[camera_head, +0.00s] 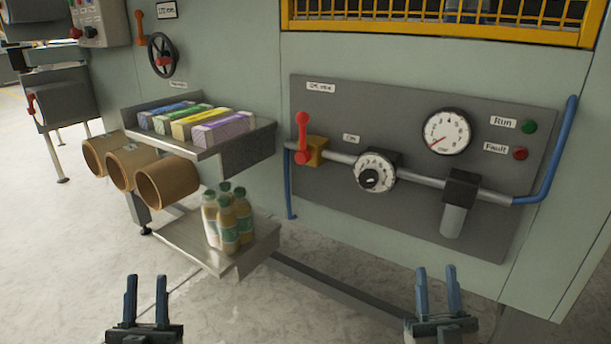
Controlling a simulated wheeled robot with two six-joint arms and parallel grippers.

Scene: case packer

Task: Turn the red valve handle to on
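The red valve handle (302,134) stands upright on a brass-coloured valve body (317,151) at the left of the grey panel. It lies across the grey pipe (340,158) that runs through the valve. My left gripper (146,300) is at the bottom left, below and well to the left of the handle, with its fingers apart and nothing between them. My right gripper (437,291) is at the bottom right, below the panel, also with its fingers apart and empty. Neither gripper touches anything.
The panel also carries a round dial (375,170), a pressure gauge (446,131), a grey cylinder (454,220) and a blue hose (560,150). Left of the valve, a metal shelf (262,136) with coloured boxes juts out. Bottles (227,217) stand on a lower tray (259,247).

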